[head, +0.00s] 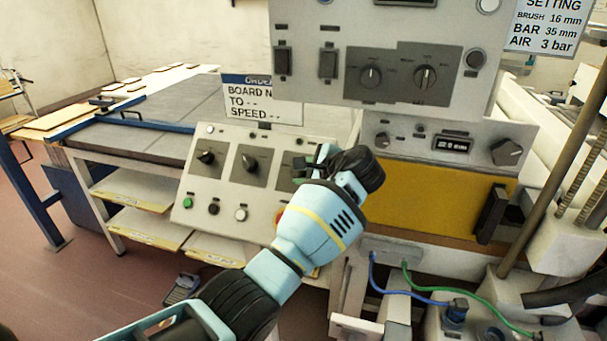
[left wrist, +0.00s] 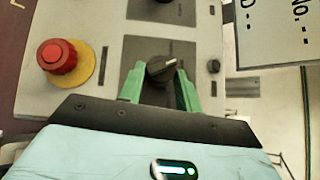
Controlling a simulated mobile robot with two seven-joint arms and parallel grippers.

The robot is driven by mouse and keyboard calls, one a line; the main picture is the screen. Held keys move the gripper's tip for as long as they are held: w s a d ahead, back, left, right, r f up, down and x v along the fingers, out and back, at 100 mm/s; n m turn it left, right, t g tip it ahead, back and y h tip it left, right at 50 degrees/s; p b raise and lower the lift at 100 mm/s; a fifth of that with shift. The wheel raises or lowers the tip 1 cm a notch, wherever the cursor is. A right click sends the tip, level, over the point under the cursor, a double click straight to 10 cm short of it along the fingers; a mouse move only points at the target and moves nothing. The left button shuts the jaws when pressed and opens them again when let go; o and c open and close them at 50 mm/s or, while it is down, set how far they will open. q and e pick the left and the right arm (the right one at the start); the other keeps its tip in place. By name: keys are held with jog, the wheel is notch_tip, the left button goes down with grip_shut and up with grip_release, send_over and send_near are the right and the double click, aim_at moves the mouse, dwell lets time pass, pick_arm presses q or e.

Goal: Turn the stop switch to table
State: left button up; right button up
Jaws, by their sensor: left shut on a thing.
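My left gripper (head: 322,163) is at the right part of the sloped control panel (head: 222,133). In the left wrist view its green fingers (left wrist: 159,92) stand on either side of a black rotary switch (left wrist: 162,71) on a dark plate and are shut on it. In the head view the gripper hides this switch. Two similar black rotary switches, one at the left (head: 207,157) and one in the middle (head: 249,163), sit on the same panel. The switch labels are too small to read. My right gripper is not in view.
A red mushroom button (left wrist: 57,57) on a yellow ring lies close to the gripper. Green (head: 188,203), black and white buttons line the panel's lower edge. An upper panel (head: 345,30) with more switches overhangs at the right. A board table (head: 130,140) stands behind.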

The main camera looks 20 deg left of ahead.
pick_arm(q)
jog(key=n+g, duration=0.1)
jog(key=n+g+h, duration=0.1)
jog(key=n, duration=0.1)
jog(key=n+g, duration=0.1)
jog(key=shift+w+r, duration=0.25)
jog(key=shift+w, duration=0.05)
jog(key=shift+a+n+g+h, duration=0.1)
jog(key=shift+n+g+h, duration=0.2)
jog(key=shift+n, duration=0.1)
jog(key=o, duration=1)
jog(key=shift+c, duration=0.2)
jog(key=shift+r, duration=0.25)
